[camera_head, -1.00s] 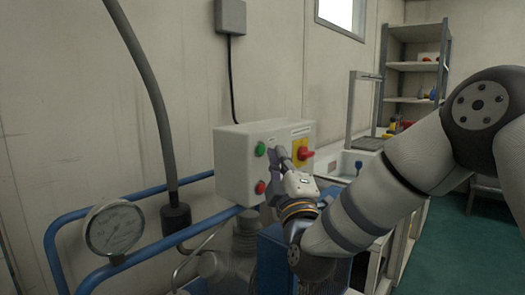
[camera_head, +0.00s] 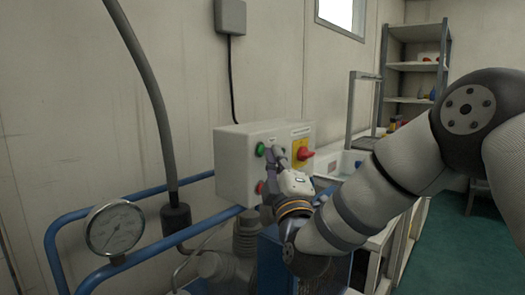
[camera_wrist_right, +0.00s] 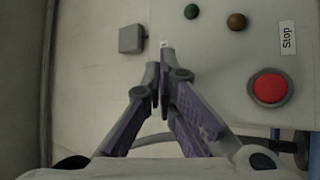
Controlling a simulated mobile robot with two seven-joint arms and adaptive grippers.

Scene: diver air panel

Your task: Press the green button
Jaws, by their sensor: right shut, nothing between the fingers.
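The green button (camera_head: 260,149) is a round button on the front of a pale grey control box (camera_head: 234,168), with a red button (camera_head: 260,187) below it. My right gripper (camera_head: 271,150) is shut and empty, with its fingertips just right of the green button in the head view. I cannot tell whether they touch it. In the right wrist view the shut fingertips (camera_wrist_right: 161,52) are over the panel edge, and no large green button shows; the fingers may hide it. The red button marked Stop (camera_wrist_right: 270,88) is at right there. My left gripper is not in view.
A red rotary switch (camera_head: 305,154) on a yellow plate sits right of my fingers. Small green (camera_wrist_right: 191,11) and amber (camera_wrist_right: 236,21) domes show in the wrist view. A blue pipe rail (camera_head: 150,248) and a gauge (camera_head: 115,228) stand at front left.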

